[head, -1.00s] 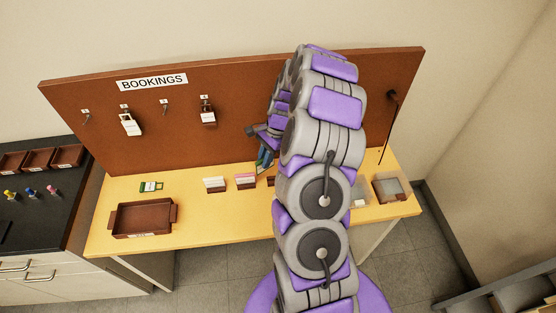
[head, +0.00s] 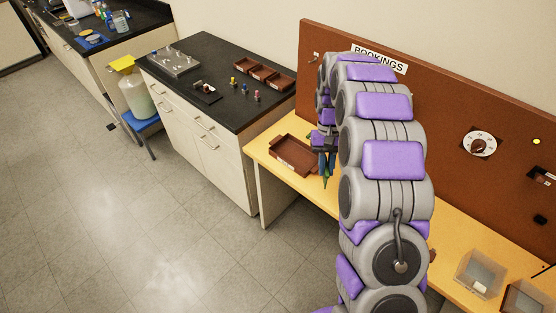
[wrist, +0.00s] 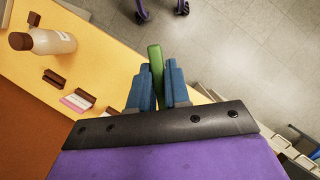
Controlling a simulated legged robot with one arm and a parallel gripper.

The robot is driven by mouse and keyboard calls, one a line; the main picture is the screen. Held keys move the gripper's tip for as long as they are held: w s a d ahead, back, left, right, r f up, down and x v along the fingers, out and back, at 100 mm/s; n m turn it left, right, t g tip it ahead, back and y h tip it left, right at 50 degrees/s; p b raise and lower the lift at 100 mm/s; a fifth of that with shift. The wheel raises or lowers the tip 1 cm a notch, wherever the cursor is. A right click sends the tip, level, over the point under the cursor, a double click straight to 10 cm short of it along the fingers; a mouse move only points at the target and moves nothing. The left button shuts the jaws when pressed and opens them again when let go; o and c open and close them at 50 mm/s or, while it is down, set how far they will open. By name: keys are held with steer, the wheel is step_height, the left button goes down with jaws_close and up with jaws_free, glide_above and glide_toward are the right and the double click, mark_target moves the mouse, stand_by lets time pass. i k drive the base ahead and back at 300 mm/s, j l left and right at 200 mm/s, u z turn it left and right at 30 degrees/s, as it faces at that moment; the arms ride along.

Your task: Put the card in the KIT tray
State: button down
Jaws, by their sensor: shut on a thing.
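A thin green card (wrist: 155,62) stands on edge between the blue fingers of my gripper (wrist: 157,88) in the wrist view. In the head view my gripper (head: 327,165) is shut on this green card (head: 326,183), which points down. A brown open tray with handles (head: 280,146) lies on the yellow table. My gripper is just right of the tray in the picture and appears above the table. The tray looks empty; its front label is too small to read. The tray is not in the wrist view.
A brown board (head: 442,110) rises behind the table. In the wrist view, a bottle (wrist: 52,41) and small brown holders (wrist: 85,100), one with a pink-and-white card (wrist: 75,103), stand on the table. Clear bins (head: 480,273) are at the right. A black-topped cabinet (head: 215,75) adjoins left.

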mark_target(297, 155)
steer(key=i+l+u, duration=0.1)
steer(key=i+u, duration=0.2)
steer(key=u, duration=0.15)
steer(key=i+l+u, duration=0.25)
steer(key=u, duration=0.25)
steer(key=i+l, duration=0.3)
